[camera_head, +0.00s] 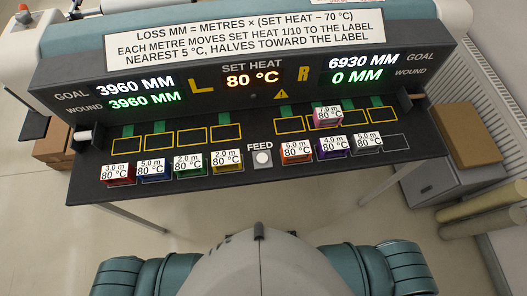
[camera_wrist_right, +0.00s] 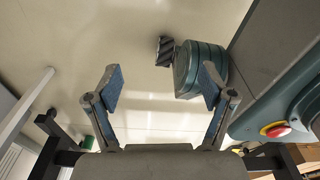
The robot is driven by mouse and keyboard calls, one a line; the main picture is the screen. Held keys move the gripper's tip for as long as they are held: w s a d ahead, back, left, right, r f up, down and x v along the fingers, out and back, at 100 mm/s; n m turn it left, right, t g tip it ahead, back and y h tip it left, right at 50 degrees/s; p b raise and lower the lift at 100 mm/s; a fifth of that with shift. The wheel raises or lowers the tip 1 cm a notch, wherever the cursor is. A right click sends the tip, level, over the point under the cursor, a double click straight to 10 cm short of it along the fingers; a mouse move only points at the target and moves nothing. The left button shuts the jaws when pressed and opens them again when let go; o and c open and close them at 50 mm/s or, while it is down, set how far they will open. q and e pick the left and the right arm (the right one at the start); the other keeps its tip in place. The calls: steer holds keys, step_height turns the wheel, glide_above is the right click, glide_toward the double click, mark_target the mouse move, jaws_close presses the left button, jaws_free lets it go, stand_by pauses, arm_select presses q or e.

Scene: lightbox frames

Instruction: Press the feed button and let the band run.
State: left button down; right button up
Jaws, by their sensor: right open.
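The feed button (camera_head: 262,158) is a pale round button on a small plate, under the word FEED, at the middle of the dark console (camera_head: 215,105). Nothing touches it. The display reads set heat 80 °C; the left side shows goal 3960 and wound 3960 MM, the right side goal 6930 and wound 0 MM. A pink block (camera_head: 327,117) marked 7.0 m, 80 °C sits in the second slot of the right upper row. My right gripper (camera_wrist_right: 162,85) is open and empty in the wrist view, over floor. Neither gripper shows in the head view.
Front left, red (camera_head: 119,175), blue (camera_head: 153,170), green (camera_head: 189,166) and yellow (camera_head: 227,162) blocks stand in a row. Front right are orange (camera_head: 296,152), purple (camera_head: 333,147) and grey (camera_head: 368,143) blocks. Left upper slots are empty. A red stop button (camera_wrist_right: 277,130) shows in the wrist view.

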steer(key=shift+d, duration=0.15)
steer(key=shift+r, duration=0.1)
steer(key=shift+a, duration=0.45)
jaws_close()
steer(key=shift+s, duration=0.1)
steer(key=shift+d, duration=0.4)
stand_by(0.5)
